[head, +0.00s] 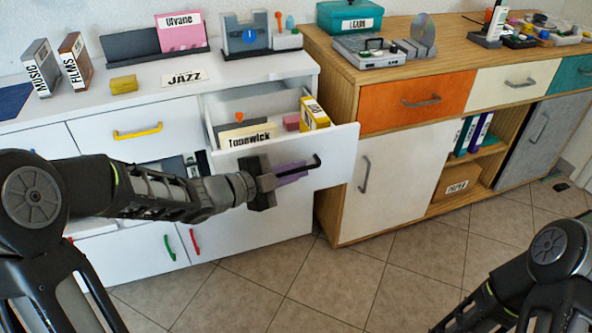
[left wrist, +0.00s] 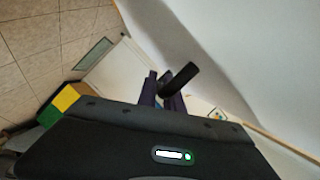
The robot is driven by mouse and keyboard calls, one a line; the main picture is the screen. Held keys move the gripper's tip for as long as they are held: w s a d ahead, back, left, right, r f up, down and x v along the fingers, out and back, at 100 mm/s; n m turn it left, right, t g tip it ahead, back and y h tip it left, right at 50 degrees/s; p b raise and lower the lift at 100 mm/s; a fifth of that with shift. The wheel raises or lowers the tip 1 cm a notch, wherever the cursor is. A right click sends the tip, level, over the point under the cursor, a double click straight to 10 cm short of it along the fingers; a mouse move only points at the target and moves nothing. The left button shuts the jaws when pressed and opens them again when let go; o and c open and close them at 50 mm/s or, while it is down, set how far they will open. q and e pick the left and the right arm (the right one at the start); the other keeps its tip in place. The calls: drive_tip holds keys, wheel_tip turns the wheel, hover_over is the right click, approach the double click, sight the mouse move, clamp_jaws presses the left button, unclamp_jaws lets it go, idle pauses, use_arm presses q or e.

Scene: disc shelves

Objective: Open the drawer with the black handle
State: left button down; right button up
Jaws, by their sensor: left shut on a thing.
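The white drawer (head: 338,150) with the black handle (head: 312,165) stands pulled out from the white cabinet, so its inside shows. My left gripper (head: 291,173) has purple fingers and is shut on the black handle in front of the drawer face. In the left wrist view the black handle (left wrist: 181,78) sticks out past the purple fingers (left wrist: 160,95). Part of the handle is hidden by the gripper. My right arm shows at the lower right of the head view, but its gripper is out of the picture.
In the drawer are a Tonewick card (head: 248,135) and a yellow box (head: 314,113). A drawer with a yellow handle (head: 138,131) is shut at left. A wooden sideboard (head: 345,90) with an orange drawer (head: 415,101) stands at right. The tiled floor (head: 290,280) in front is clear.

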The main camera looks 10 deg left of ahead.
use_arm(q)
drive_tip(key=shift+s+d, duration=0.1)
drive_tip(key=shift+s, duration=0.1)
drive_tip(key=c, duration=1.8)
unclamp_jaws()
drive_tip(key=shift+o, duration=0.2)
drive_tip(key=p+v, duration=0.1)
drive_tip(key=v, duration=0.6)
drive_tip(key=shift+s+a+p, duration=0.25)
drive_tip(key=shift+a+p, duration=0.05)
